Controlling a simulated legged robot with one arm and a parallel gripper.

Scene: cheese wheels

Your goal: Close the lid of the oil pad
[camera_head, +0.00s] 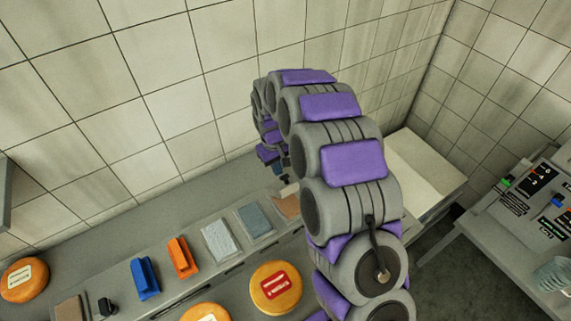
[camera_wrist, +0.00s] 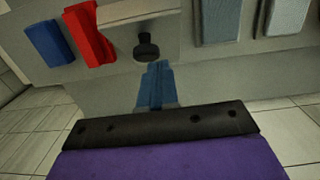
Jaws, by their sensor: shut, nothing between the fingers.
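My gripper (camera_wrist: 157,70) is shut and empty, its blue-grey fingers showing above the black bar in the wrist view. In the head view my gripper (camera_head: 284,176) is small and partly hidden at the far end of my arm. It is over the back of the counter, near a brown flat pad (camera_head: 287,205). In the wrist view a tan pad (camera_wrist: 130,10) lies ahead, with a black round knob (camera_wrist: 147,47) just past my fingertips. Grey flat pads (camera_wrist: 220,22) lie to its right. I cannot tell which pad is the oil pad, or its lid state.
The counter row also holds a red block (camera_wrist: 92,36) and a blue block (camera_wrist: 48,41). The head view shows a blue stamp (camera_head: 145,277), an orange stamp (camera_head: 182,258) and orange cheese wheels (camera_head: 276,287). The tiled wall (camera_head: 160,100) stands close behind.

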